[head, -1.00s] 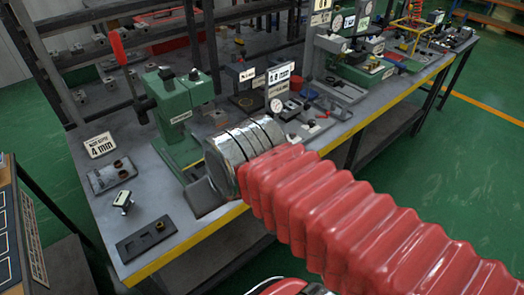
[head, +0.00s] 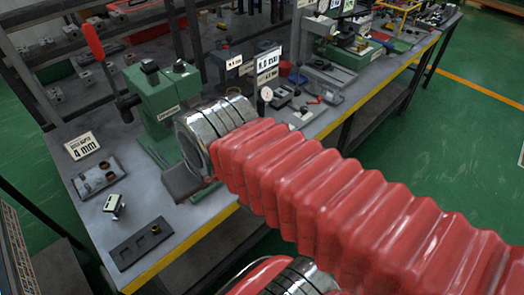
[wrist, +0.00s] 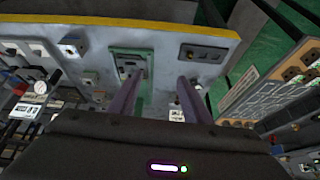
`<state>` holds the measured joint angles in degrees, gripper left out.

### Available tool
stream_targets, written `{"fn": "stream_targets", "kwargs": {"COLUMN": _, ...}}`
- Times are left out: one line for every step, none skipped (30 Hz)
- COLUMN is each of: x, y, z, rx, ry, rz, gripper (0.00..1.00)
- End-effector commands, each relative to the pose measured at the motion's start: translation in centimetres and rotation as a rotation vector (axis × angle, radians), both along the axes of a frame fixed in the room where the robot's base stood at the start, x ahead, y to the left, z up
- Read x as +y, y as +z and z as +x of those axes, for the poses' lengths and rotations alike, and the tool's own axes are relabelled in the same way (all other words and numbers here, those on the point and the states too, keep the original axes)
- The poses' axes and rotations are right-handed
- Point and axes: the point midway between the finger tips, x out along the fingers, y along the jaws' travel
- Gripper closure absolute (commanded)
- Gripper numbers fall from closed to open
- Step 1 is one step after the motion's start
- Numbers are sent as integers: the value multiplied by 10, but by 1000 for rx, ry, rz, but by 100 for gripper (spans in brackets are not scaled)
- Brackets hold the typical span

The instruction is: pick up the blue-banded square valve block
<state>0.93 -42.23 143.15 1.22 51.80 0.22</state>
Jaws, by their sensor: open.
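A small pale block with a dark part (head: 114,205) sits alone on the grey bench at the left; it may be the valve block, but I cannot make out a blue band. In the wrist view a small pale block (wrist: 177,114) shows near my right finger, partly behind it. My gripper (wrist: 160,82) is open, with two dark fingers apart and nothing seen between them. In the head view its grey body shows beside the green press, above the bench, to the right of the block; the fingertips are hidden there.
A dark plate with square recesses (head: 141,243) lies near the bench's yellow front edge. A green press with a red lever (head: 163,100) stands close to my arm.

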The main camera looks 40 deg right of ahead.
Motion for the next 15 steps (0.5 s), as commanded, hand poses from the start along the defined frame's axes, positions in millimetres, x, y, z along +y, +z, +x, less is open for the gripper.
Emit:
{"fn": "stream_targets", "kwargs": {"x": -2, "y": -4, "z": 1, "rx": 17, "ry": -23, "rz": 17, "gripper": 52}}
{"fn": "stream_targets", "kwargs": {"x": -2, "y": -7, "z": 1, "rx": 29, "ry": -40, "rz": 33, "gripper": 50}}
{"fn": "stream_targets", "kwargs": {"x": -1, "y": -12, "z": 1, "rx": 47, "ry": -64, "rz": 56, "gripper": 47}}
{"fn": "stream_targets", "kwargs": {"x": 0, "y": -16, "z": 2, "rx": 63, "ry": -88, "rz": 78, "gripper": 45}}
{"fn": "stream_targets", "kwargs": {"x": -1, "y": -20, "z": 2, "rx": 80, "ry": -115, "rz": 102, "gripper": 43}}
{"fn": "stream_targets", "kwargs": {"x": -3, "y": -26, "z": 3, "rx": 105, "ry": -156, "rz": 138, "gripper": 40}}
{"fn": "stream_targets", "kwargs": {"x": -4, "y": -30, "z": 3, "rx": 123, "ry": -189, "rz": 168, "gripper": 38}}
{"fn": "stream_targets", "kwargs": {"x": -5, "y": -35, "z": 4, "rx": 142, "ry": -225, "rz": 201, "gripper": 36}}
{"fn": "stream_targets", "kwargs": {"x": -7, "y": -41, "z": 5, "rx": 168, "ry": -275, "rz": 245, "gripper": 33}}
{"fn": "stream_targets", "kwargs": {"x": -8, "y": -45, "z": 6, "rx": 186, "ry": -313, "rz": 279, "gripper": 31}}
{"fn": "stream_targets", "kwargs": {"x": -9, "y": -50, "z": 8, "rx": 204, "ry": -351, "rz": 314, "gripper": 29}}
{"fn": "stream_targets", "kwargs": {"x": -11, "y": -55, "z": 9, "rx": 227, "ry": -402, "rz": 362, "gripper": 28}}
{"fn": "stream_targets", "kwargs": {"x": -12, "y": -59, "z": 11, "rx": 242, "ry": -440, "rz": 397, "gripper": 28}}
{"fn": "stream_targets", "kwargs": {"x": -13, "y": -62, "z": 12, "rx": 257, "ry": -479, "rz": 433, "gripper": 28}}
{"fn": "stream_targets", "kwargs": {"x": -16, "y": -67, "z": 14, "rx": 276, "ry": -531, "rz": 482, "gripper": 28}}
